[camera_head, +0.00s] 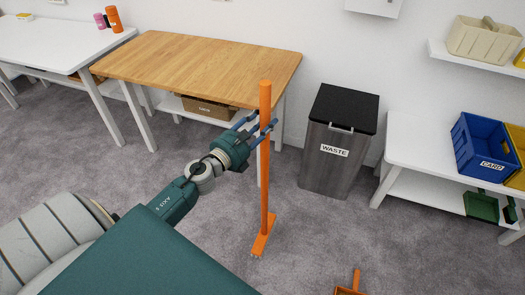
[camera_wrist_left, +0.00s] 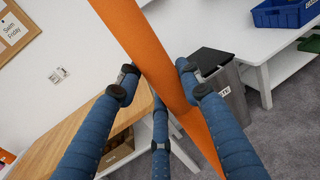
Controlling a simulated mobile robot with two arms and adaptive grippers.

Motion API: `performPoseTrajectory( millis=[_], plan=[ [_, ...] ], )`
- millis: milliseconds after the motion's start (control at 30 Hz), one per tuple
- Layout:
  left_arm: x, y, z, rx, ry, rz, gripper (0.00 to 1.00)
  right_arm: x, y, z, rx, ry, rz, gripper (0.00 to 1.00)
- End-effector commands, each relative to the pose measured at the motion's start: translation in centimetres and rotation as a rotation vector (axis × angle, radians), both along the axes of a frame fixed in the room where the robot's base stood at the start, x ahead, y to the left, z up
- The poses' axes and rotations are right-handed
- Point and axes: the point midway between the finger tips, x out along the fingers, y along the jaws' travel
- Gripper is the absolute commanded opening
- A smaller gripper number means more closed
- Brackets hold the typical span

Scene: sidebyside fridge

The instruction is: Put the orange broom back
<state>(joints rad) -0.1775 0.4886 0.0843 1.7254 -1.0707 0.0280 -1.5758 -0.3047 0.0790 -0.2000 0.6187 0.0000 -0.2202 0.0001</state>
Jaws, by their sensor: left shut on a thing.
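The orange broom (camera_head: 265,165) stands nearly upright in front of the wooden table, its head low at the grey carpet. My left gripper (camera_head: 262,127) is shut on the upper part of its handle. In the left wrist view the orange handle (camera_wrist_left: 150,50) runs diagonally between the blue fingers of my left gripper (camera_wrist_left: 160,88). I cannot tell whether the broom head touches the floor. My right gripper is in neither view.
A wooden-topped table (camera_head: 200,62) stands behind the broom. A waste bin (camera_head: 335,150) with a black lid is to its right. An orange dustpan (camera_head: 350,286) lies at the bottom edge. A white bench (camera_head: 410,155) with a blue box (camera_head: 480,147) stands at the right. Carpet between is clear.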

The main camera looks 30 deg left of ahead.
Motion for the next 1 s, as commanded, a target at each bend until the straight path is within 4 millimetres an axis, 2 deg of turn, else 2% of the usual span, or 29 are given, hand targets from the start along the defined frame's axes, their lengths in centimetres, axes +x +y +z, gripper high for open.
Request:
performPoseTrajectory(
  millis=[33,133,433,600,733,1000],
  plan=[
    [0.0,0.0,-1.8,-0.01,-0.004,0.005,0.0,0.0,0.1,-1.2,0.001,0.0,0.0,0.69],
    [0.1,0.0,-3.9,-0.009,-0.003,0.004,0.0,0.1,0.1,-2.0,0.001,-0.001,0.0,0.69],
    [0.1,0.0,-6.7,-0.002,-0.004,0.001,0.0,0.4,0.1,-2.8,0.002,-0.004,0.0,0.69],
    [0.1,0.0,-9.1,-0.004,-0.004,0.002,0.0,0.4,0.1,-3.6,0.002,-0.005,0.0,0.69],
    [0.1,0.0,-9.8,-0.002,-0.005,-0.001,0.0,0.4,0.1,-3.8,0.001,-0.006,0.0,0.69],
    [0.1,0.0,-9.9,0.0,-0.005,-0.002,0.0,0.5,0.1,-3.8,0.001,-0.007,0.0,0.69]
  ],
)
